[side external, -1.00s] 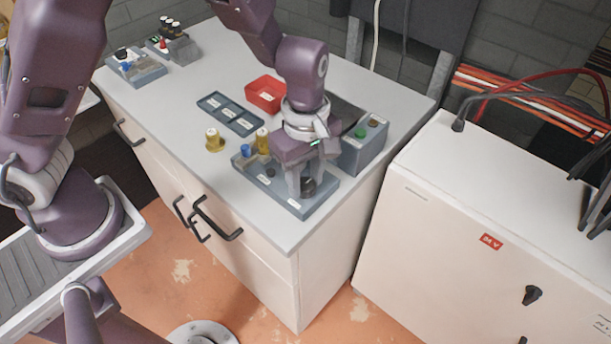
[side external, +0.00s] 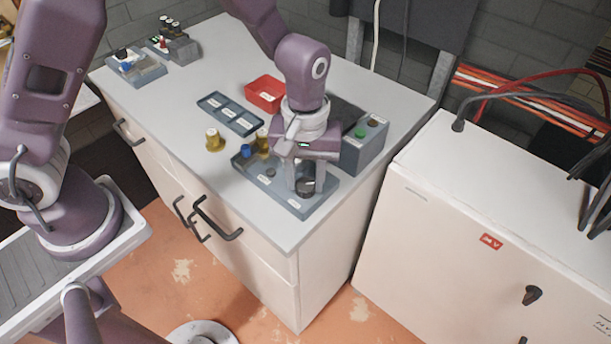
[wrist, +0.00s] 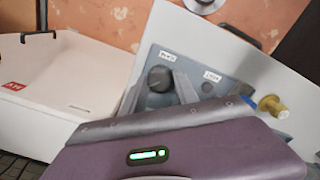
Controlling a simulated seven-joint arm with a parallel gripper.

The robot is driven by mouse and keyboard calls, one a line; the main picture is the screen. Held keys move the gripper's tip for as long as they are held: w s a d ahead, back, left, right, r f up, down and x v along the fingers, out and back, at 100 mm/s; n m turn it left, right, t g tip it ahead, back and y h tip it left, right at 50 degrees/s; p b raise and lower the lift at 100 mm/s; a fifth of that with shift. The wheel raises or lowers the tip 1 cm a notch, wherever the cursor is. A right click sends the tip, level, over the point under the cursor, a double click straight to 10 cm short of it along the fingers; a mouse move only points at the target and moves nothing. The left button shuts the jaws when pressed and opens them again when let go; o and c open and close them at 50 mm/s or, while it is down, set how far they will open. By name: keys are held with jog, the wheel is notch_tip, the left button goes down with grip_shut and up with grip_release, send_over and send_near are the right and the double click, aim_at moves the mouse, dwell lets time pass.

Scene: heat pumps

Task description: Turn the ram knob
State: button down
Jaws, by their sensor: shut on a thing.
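The ram knob, a round dark knob (side external: 305,188), stands at the right end of a blue-grey panel (side external: 320,204) on the cabinet top. It also shows in the wrist view (wrist: 159,79), below a white label too small to read surely. My gripper (side external: 304,180) points down over the panel, with its fingers on either side of the knob and shut on it. In the wrist view a grey finger (wrist: 184,88) is right against the knob's side. The knob's pointer mark cannot be made out.
The panel also carries a blue cap (side external: 245,151), a brass part (side external: 262,142) and a small dark button (side external: 270,172).

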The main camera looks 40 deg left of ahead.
jog(key=m, duration=0.4)
jog(key=shift+m, duration=2.4)
jog(key=c, duration=0.9)
grip_release()
jog(key=shift+c, duration=0.2)
